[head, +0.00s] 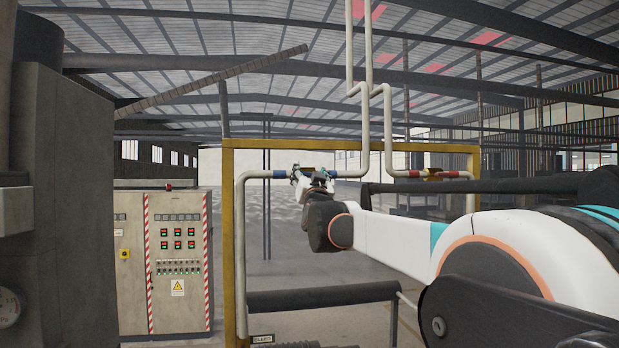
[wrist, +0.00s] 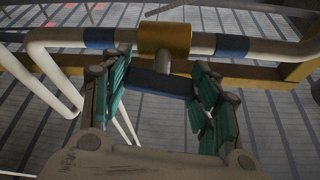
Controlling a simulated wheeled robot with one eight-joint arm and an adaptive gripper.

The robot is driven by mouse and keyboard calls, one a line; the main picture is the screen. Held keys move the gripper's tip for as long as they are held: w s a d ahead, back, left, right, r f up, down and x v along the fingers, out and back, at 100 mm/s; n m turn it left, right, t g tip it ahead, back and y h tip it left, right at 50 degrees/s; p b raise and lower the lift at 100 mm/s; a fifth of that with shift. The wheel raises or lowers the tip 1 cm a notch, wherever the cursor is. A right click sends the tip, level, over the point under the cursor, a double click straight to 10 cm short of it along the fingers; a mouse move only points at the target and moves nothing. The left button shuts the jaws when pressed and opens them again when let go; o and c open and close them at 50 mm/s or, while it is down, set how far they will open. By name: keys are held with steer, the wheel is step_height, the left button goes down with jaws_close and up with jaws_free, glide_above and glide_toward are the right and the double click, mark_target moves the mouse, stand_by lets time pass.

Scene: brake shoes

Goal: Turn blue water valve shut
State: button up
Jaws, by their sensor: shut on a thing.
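The blue water valve has a brass body (wrist: 165,38) on a white pipe with a blue band on each side, seen in the wrist view. Its dark blue handle (wrist: 160,83) lies across below the body, between the fingers. My gripper (wrist: 161,80) is shut on this handle, with teal finger pads at its two ends. In the head view my gripper (head: 312,174) is at the blue-banded pipe (head: 279,174) and mostly hides the valve. The handle's turn angle is hard to judge there.
A second valve (head: 432,174) with red bands sits on the pipe to the right. A yellow frame (head: 228,250) surrounds the pipes. A grey control cabinet (head: 180,260) stands at left. A dark horizontal bar (head: 322,298) crosses low in front.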

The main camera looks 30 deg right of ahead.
steer(key=m+g+h, duration=0.1)
steer(key=m, duration=0.1)
steer(key=m+h, duration=0.1)
steer(key=m, duration=0.2)
steer(key=shift+g, duration=0.4)
steer(key=m+g, duration=0.1)
steer(key=m, duration=0.2)
steer(key=m+g+h, duration=0.1)
steer(key=m, duration=0.2)
steer(key=shift+r+h+p, duration=0.1)
steer(key=shift+h+p, duration=0.2)
steer(key=shift+p, duration=0.05)
steer(key=m+g+p, duration=0.1)
steer(key=m+g, duration=0.1)
steer(key=m, duration=0.3)
steer(key=shift+m+g+p, duration=0.5)
steer(key=shift+m+g, duration=0.1)
steer(key=shift+m, duration=0.8)
steer(key=o, duration=1.1)
steer(key=shift+a, duration=0.1)
steer(key=v, duration=1.2)
steer(key=shift+s, duration=0.2)
